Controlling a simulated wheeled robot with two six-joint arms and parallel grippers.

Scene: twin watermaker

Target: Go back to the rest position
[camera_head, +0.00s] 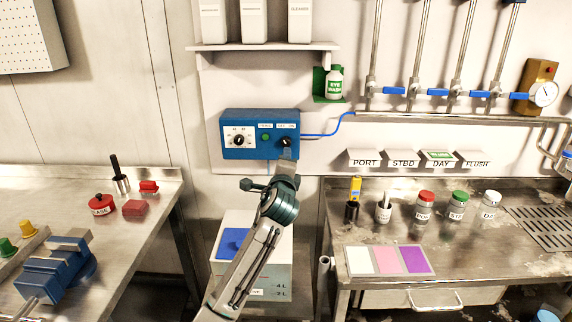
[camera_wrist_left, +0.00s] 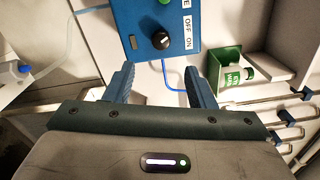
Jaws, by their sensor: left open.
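My left gripper (camera_head: 287,153) is raised in front of the blue control box (camera_head: 232,148) on the back wall, at the box's lower right. In the left wrist view the left gripper (camera_wrist_left: 160,76) is open, with nothing between its two blue fingers. The box's black OFF/ON knob (camera_wrist_left: 160,40) lies beyond the fingertips, and the fingers look apart from it. In the head view the gripper partly covers the area below this knob (camera_head: 286,142). I cannot tell which way the knob points. My right gripper is not in view.
A green holder with an eye-wash bottle (camera_head: 334,82) is right of the box. The left bench holds a blue vise (camera_head: 58,268); the right bench (camera_head: 472,265) holds several jars and a colour card (camera_head: 390,260).

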